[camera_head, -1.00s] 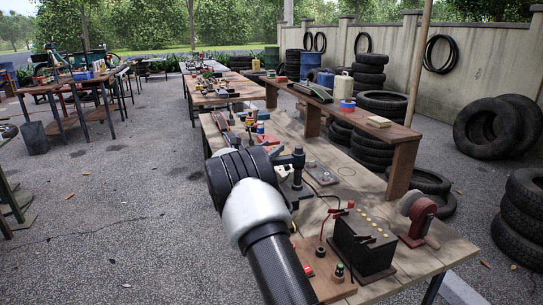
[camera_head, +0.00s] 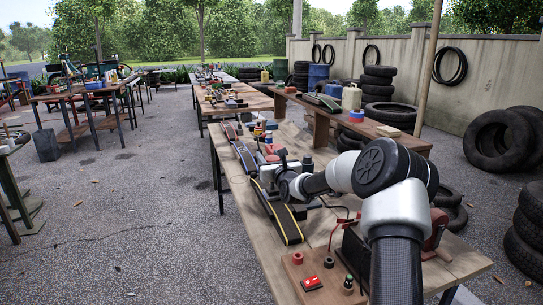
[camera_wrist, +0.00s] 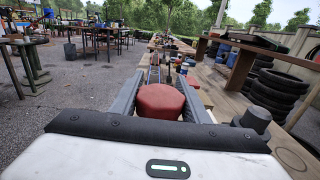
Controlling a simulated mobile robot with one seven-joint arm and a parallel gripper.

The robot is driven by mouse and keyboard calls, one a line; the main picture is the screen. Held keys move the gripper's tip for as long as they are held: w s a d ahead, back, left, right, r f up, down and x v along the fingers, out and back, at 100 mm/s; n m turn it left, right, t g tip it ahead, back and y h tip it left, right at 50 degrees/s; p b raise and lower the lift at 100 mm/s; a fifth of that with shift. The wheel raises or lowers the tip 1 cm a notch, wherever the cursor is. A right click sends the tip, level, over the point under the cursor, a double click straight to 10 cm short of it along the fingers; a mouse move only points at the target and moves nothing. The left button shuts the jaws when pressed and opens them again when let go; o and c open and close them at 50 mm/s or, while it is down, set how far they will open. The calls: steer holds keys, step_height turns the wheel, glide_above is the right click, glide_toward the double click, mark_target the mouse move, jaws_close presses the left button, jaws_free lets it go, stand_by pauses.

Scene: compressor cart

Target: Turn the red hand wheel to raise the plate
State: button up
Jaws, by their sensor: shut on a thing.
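A red, rounded, faceted wheel (camera_wrist: 160,101), which looks like the red hand wheel, sits between the two fingers of my gripper (camera_wrist: 160,92) in the wrist view. My gripper is shut on it, with one grey finger along each side. In the head view my arm reaches left over the near workbench, and the gripper end (camera_head: 268,184) is small and partly lost among dark parts. A red part (camera_head: 270,154) shows just beyond it; I cannot tell if it is the wheel. I cannot make out the plate.
The near bench (camera_head: 320,225) holds a black, yellow-edged strip (camera_head: 285,222), a red switch (camera_head: 312,283) and a black box (camera_head: 353,248) partly behind my arm. A wooden shelf (camera_head: 350,122) runs along its right side.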

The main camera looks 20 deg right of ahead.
steer(key=shift+o, duration=0.2)
steer(key=shift+a+n+y+p, duration=0.15)
steer(key=shift+n+y+p, duration=0.7)
steer(key=shift+y, duration=0.65)
steer(key=shift+a+n+y, duration=0.15)
steer(key=shift+n+y, duration=0.1)
steer(key=shift+y, duration=0.05)
steer(key=o, duration=1)
steer(key=shift+o, duration=0.2)
steer(key=s+d+p, duration=0.3)
steer(key=s, duration=1.4)
steer(key=shift+s+a, duration=0.1)
